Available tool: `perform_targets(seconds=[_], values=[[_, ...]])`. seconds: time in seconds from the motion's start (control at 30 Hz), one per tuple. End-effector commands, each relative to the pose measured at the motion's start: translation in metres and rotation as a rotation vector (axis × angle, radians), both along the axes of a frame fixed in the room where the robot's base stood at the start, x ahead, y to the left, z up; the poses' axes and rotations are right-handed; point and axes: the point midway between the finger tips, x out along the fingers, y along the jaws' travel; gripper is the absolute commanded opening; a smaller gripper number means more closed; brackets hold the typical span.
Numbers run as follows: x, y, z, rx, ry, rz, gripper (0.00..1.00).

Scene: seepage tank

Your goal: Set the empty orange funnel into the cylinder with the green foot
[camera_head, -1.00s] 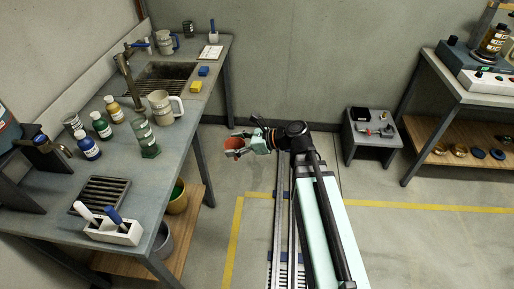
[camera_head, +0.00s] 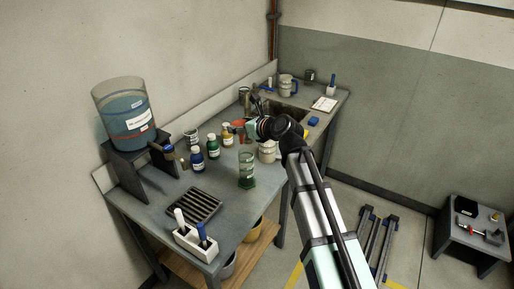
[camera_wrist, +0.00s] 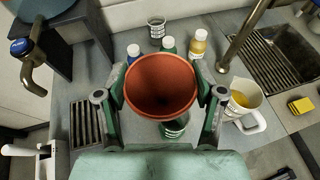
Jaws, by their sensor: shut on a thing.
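The orange funnel (camera_wrist: 160,84) is between my gripper's two fingers (camera_wrist: 161,96), its open mouth facing the wrist camera and empty inside. In the head view my gripper (camera_head: 247,130) holds the funnel (camera_head: 238,125) above the bench, behind the green-footed cylinder. The clear cylinder with the green foot (camera_head: 246,170) stands upright on the bench, apart from the funnel. In the wrist view the cylinder (camera_wrist: 176,128) shows just below the funnel's rim, partly hidden by it. The funnel's spout is hidden there.
A beaker with yellow liquid (camera_wrist: 240,98) stands close on the right. A tap (camera_wrist: 240,45), a drain grate (camera_head: 193,205) and a water tank (camera_head: 125,112) are also around.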

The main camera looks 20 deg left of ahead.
Motion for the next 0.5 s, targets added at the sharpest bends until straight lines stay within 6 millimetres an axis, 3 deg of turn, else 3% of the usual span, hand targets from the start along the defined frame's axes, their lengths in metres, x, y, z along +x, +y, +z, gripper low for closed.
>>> perform_targets(seconds=[0.13, 0.5], values=[[0.018, -0.003, 0.009, 0.003, -0.004, -0.100, 0.45], [0.022, -0.006, 0.011, 0.006, -0.004, -0.142, 0.45]])
